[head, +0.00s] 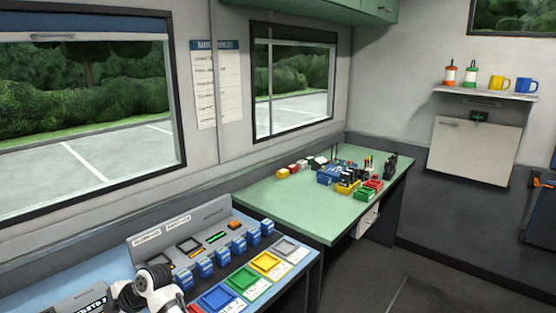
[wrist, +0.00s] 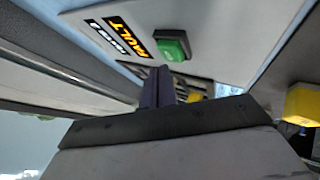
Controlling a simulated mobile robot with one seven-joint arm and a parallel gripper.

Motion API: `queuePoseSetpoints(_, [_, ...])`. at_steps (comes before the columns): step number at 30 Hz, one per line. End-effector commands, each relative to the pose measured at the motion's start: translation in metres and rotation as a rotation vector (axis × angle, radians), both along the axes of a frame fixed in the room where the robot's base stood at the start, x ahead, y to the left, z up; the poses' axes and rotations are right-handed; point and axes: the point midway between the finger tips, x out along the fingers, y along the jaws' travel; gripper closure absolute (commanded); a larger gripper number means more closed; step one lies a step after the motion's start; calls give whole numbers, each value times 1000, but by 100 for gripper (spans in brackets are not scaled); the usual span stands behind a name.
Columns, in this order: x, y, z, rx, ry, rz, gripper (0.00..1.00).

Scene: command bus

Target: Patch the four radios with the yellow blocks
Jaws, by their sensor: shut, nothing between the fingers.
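In the wrist view my gripper (wrist: 163,78) is shut and empty, its dark fingers together below a green button (wrist: 173,46). The button sits on a pale panel marked FAULT. A yellow block (wrist: 303,104) shows at the right edge of the wrist view, apart from the fingers. In the head view a small yellow block (head: 282,174) is at the back left of the green desk. My arm is at the lower left, and the fingers cannot be made out there. I cannot tell which units are the four radios.
The console (head: 160,240) holds a row of several blue blocks (head: 221,258). In front of them lie coloured trays, including a yellow tray (head: 267,262) and a green tray (head: 243,279). The green desk (head: 295,212) has clear surface at its front; radios and coloured bins (head: 347,188) crowd its back.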

Motion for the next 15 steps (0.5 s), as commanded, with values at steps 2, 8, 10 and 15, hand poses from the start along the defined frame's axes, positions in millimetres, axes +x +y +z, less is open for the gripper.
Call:
queuePoseSetpoints(2, [0, 0, 0, 0, 0, 0, 100])
queuePoseSetpoints(8, [0, 0, 1, 0, 0, 0, 100])
queuePoseSetpoints(10, [0, 0, 4, 0, 0, 0, 100])
queuePoseSetpoints(15, [0, 0, 20, 0, -1, 1, 100])
